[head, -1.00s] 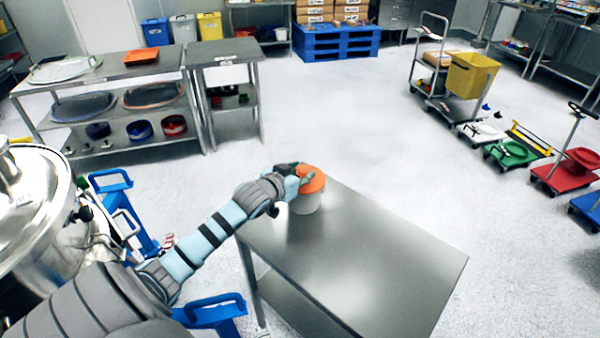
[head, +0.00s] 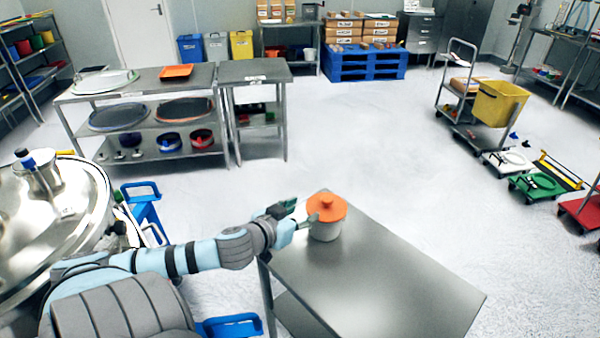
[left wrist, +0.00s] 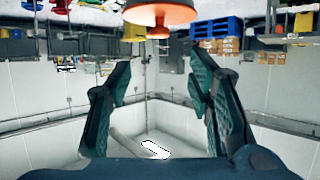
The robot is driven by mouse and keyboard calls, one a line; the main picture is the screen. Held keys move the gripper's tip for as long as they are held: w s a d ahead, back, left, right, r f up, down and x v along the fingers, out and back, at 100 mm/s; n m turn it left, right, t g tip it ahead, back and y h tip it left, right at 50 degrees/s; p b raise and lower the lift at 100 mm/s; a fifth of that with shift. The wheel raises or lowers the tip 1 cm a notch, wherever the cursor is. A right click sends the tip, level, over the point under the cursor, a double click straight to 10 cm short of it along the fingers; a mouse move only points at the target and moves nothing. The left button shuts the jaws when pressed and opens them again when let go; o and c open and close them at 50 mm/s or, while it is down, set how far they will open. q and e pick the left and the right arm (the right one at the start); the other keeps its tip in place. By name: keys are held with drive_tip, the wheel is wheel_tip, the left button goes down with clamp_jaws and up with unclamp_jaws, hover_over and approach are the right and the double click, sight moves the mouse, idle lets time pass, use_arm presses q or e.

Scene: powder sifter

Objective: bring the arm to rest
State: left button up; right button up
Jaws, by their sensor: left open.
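My left gripper (head: 296,213) is open beside a white container with an orange lid (head: 326,212) on the steel table. In the head view its fingers point at the container's left side, and whether they touch it cannot be told. In the left wrist view the two dark green fingers (left wrist: 165,92) are spread with nothing between them. The orange lid (left wrist: 160,16) shows upside down at the top edge of that view. My right gripper is not in view.
The steel table (head: 385,275) is otherwise clear. A large steel sifter (head: 50,230) stands at the left, with blue frame parts (head: 145,205) near it. Steel shelves (head: 140,105) stand behind. A cart with a yellow bucket (head: 498,103) is at the right. The middle floor is open.

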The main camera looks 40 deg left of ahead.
use_arm(q)
drive_tip(key=shift+w+f, duration=0.1)
drive_tip(key=shift+f, duration=0.05)
idle(0.3)
drive_tip(key=s+d+f+m+g+h, duration=0.1)
drive_tip(key=s+d+f+m+g, duration=0.1)
drive_tip(key=s+d+f+g, duration=0.55)
drive_tip(key=s+d+f+m+g+h, duration=0.1)
drive_tip(key=s+d+f+g, duration=0.1)
drive_tip(key=s+d+f, duration=0.95)
drive_tip(key=s+a+f+g, duration=0.1)
drive_tip(key=s+a+f, duration=0.2)
drive_tip(key=f, duration=0.6)
drive_tip(key=s+a+f+g, duration=0.1)
drive_tip(key=s+a+f, duration=0.15)
drive_tip(key=f, duration=0.65)
drive_tip(key=s+f, duration=0.9)
drive_tip(key=s, duration=0.3)
drive_tip(key=shift+s+a+f+n+g, duration=0.2)
drive_tip(key=shift+a+f+n+g, duration=0.1)
drive_tip(key=shift+f+g, duration=0.05)
